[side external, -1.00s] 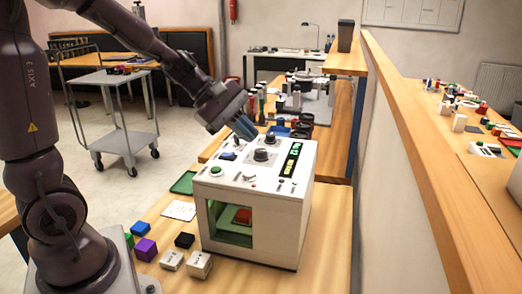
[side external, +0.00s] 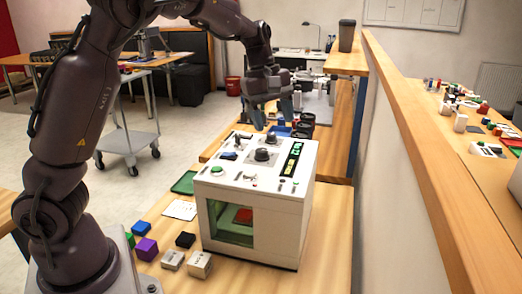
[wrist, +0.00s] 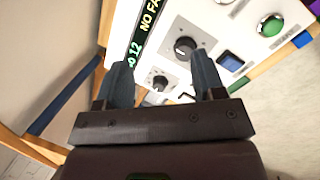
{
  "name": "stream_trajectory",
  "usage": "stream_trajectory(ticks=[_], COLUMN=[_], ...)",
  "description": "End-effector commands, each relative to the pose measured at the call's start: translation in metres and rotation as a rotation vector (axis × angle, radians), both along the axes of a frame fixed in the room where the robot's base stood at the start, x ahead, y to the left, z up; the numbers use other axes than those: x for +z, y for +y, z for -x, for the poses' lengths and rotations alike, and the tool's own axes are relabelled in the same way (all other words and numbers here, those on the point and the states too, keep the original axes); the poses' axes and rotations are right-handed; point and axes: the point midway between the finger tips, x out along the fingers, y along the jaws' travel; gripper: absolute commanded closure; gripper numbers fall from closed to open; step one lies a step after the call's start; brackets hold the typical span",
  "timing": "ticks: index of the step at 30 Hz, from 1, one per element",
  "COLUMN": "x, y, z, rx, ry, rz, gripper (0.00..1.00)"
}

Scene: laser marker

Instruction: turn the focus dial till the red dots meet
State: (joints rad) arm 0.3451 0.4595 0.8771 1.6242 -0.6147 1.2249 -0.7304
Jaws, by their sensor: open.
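The white laser marker (side external: 255,235) stands on the wooden bench with a front window. Two black dials are on its top: a nearer one (side external: 261,155) and a farther one (side external: 270,138). In the wrist view, one dial (wrist: 184,47) sits near the right fingertip and the other (wrist: 160,82) shows between the fingers. I cannot tell which is the focus dial. My gripper (side external: 273,118) is open and empty above the machine's back edge; it also shows in the wrist view (wrist: 165,62). A red block (side external: 243,215) is behind the window. No red dots are discernible.
A lit green display (side external: 292,158) and a green button (side external: 216,170) are on the top panel. Small blocks, including a purple one (side external: 146,248), lie left of the machine. Dark cups (side external: 306,122) stand behind it. A wooden-topped partition (side external: 430,160) runs along the right.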

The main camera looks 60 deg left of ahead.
Motion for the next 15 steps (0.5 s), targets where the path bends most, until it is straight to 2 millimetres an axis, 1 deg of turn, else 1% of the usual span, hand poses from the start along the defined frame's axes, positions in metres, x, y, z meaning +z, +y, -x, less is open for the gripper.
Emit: stream_trajectory(ticks=[1,4,5,6,8,11,15], x=[0.012,0.036,0.042,0.045,0.042,0.034,0.011], y=[0.008,0.028,0.032,0.032,0.031,0.030,0.030], z=[-0.004,0.000,0.003,0.006,0.010,0.010,0.010], rx=[0.011,0.080,0.102,0.121,0.143,0.154,0.154], ry=[0.038,0.100,0.115,0.139,0.164,0.165,0.166], rz=[-0.074,-0.166,-0.179,-0.183,-0.175,-0.169,-0.170], gripper=[0.37,0.37,0.37,0.37,0.37,0.37,0.37])
